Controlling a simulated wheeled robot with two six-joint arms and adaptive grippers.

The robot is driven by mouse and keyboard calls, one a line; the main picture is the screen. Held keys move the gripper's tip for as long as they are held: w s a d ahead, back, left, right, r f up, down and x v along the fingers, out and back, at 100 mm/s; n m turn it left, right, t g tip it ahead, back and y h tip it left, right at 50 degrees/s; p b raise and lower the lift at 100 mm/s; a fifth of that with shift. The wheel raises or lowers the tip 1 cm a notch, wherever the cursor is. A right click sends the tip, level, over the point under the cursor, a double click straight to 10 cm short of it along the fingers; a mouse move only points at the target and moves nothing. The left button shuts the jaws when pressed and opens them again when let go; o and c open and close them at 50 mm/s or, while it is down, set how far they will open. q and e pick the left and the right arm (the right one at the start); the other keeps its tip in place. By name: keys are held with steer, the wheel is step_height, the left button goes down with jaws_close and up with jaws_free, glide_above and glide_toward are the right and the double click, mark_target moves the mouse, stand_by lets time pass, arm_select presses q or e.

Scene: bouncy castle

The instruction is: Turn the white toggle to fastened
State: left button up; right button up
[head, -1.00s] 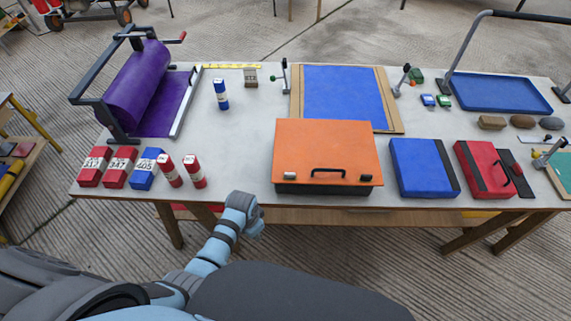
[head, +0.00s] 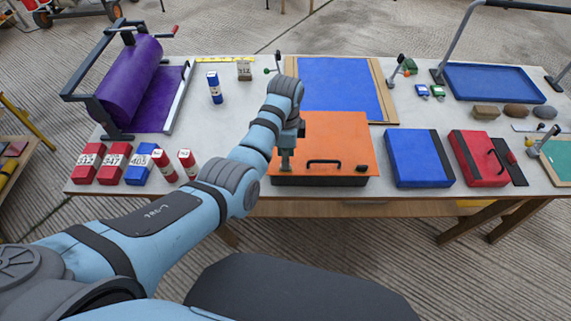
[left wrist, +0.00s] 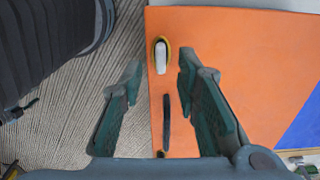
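The white toggle (left wrist: 161,56) sits on a yellow-rimmed base near the front edge of the orange lid (left wrist: 240,60). In the left wrist view its long side runs parallel to that edge, in line with the black handle (left wrist: 166,122). My left gripper (left wrist: 161,72) is open, with one finger on each side of the toggle's line; I cannot tell if either touches. In the head view the left gripper (head: 287,158) points down over the left front of the orange-lidded box (head: 340,135) and hides the toggle. My right gripper is out of view.
A blue case (head: 412,158) and a red case (head: 478,158) lie right of the box. Red and blue numbered blocks (head: 115,165) stand at left, with a purple roller press (head: 130,85) behind. A blue panel (head: 335,85) lies behind the box.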

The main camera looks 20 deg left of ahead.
arm_select(q)
step_height(320, 180, down, 4)
steer(key=shift+r+b, duration=0.15)
steer(key=shift+b, duration=0.25)
jaws_close()
steer(key=shift+r+n+p, duration=0.1)
steer(key=shift+n+p, duration=0.2)
steer(key=shift+n, duration=0.1)
steer(key=n+p, duration=0.1)
steer(key=n, duration=0.1)
steer(key=shift+n+p, duration=0.3)
steer(key=shift+n, duration=0.1)
steer(key=n+p, duration=0.1)
steer(key=n, duration=0.2)
steer(key=shift+n, duration=0.3)
steer(key=n, duration=0.5)
steer(key=shift+p, duration=0.4)
steer(key=n, duration=0.5)
steer(key=shift+n, duration=0.4)
